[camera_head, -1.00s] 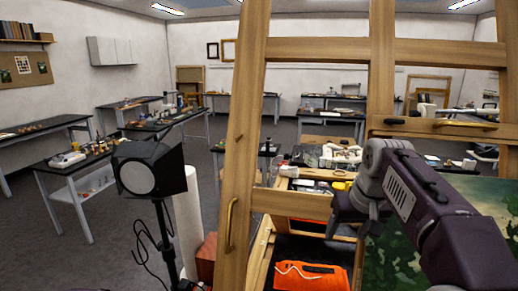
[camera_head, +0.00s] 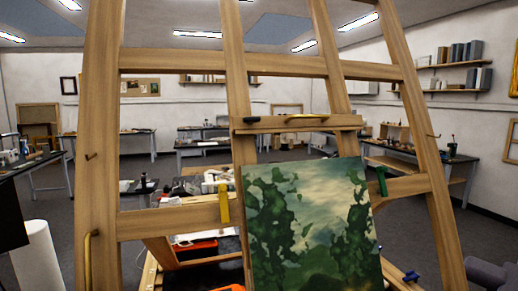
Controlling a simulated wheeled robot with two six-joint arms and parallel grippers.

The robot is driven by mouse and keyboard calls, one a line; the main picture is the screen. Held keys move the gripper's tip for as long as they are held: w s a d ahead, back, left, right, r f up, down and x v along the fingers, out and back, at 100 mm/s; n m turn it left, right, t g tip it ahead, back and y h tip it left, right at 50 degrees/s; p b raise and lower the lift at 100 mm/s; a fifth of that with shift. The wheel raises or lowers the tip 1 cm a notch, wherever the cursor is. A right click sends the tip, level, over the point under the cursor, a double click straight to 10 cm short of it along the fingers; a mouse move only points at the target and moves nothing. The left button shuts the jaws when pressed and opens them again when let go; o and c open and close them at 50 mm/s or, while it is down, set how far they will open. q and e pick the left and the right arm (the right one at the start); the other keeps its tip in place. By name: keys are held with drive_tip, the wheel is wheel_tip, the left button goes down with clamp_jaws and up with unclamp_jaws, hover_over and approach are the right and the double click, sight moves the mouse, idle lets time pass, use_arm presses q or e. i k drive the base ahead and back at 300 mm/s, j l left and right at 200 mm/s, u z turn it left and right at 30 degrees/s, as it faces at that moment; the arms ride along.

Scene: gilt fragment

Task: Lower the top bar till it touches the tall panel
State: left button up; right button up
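The top bar (camera_head: 272,125) is a wooden crosspiece on the easel's middle post, with a brass handle (camera_head: 307,117) on its upper part. The tall panel (camera_head: 312,228) is a painted board in greens and pale tones standing below it. A visible gap separates the bar's underside from the panel's top edge, with the post showing between. The panel's lower end is cut off by the frame. Neither of my grippers is in view; only a bit of my arm shows at the lower right corner.
The wooden easel frame (camera_head: 101,130) fills the foreground. A yellow piece (camera_head: 224,203) and a green piece (camera_head: 382,181) sit on its lower crossbar, and a blue knob (camera_head: 411,276) is low on the right. A white roll (camera_head: 37,257) stands at left. Worktables stand behind.

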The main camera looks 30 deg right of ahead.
sight(319, 122)
drive_tip(key=k+z, duration=0.2)
drive_tip(key=z, duration=1.1)
